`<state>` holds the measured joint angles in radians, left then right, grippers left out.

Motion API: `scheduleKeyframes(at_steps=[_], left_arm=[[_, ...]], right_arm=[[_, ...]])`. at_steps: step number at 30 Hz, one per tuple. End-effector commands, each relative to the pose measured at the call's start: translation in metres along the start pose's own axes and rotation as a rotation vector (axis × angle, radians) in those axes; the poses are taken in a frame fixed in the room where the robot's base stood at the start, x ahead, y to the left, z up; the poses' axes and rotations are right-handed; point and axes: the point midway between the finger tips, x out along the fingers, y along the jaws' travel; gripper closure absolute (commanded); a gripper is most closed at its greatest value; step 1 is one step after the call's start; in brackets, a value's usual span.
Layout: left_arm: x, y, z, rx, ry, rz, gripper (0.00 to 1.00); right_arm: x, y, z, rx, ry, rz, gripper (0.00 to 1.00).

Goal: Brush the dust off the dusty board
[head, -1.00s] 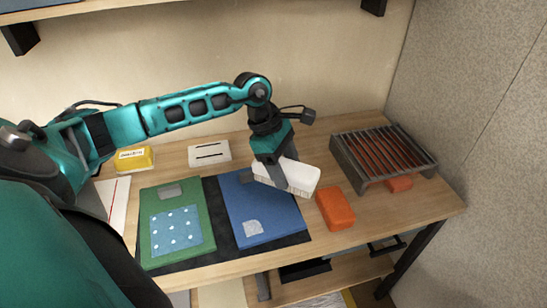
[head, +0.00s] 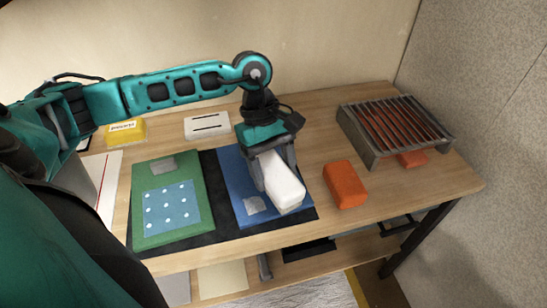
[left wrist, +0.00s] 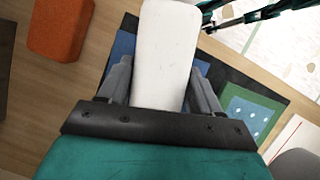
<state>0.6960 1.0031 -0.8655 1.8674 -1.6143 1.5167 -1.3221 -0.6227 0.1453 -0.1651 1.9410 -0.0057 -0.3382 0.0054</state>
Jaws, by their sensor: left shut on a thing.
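My left gripper (head: 272,168) is shut on a white brush (head: 284,186). The brush also fills the middle of the left wrist view (left wrist: 165,55), between the two fingers. It is over the right part of the blue board (head: 235,177) and hides some of it; whether it touches the board I cannot tell. The blue board has a grey patch (head: 254,205) near its front edge. To its left lies a green board (head: 192,228) with a dotted blue panel and a grey patch at its top. My right gripper is not in view.
Both boards lie on a black mat (head: 224,228). An orange block (head: 345,184) is close to the right of the brush. A slatted metal rack (head: 372,150) stands at the back right. A white slotted box (head: 207,127) and a yellow block (head: 126,132) are at the back.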

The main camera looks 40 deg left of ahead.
Motion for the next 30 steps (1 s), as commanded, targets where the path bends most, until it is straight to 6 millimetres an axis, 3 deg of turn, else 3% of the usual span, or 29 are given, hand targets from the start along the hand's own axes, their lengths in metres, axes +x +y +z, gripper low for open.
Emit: scheduleKeyframes(at_steps=[11, 16, 21, 30], left_arm=[[0.001, 0.001, -0.001, -0.003, 0.001, 0.003, 0.68], [0.013, 0.0, -0.006, -0.004, 0.0, 0.002, 0.68], [0.023, 0.001, -0.01, -0.004, 0.0, 0.003, 0.68], [0.022, 0.001, -0.01, -0.005, 0.0, 0.003, 0.68]], right_arm=[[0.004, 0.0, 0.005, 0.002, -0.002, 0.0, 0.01], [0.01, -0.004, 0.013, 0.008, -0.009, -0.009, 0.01], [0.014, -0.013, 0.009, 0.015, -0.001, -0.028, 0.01], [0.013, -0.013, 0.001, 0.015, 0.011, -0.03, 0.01]])
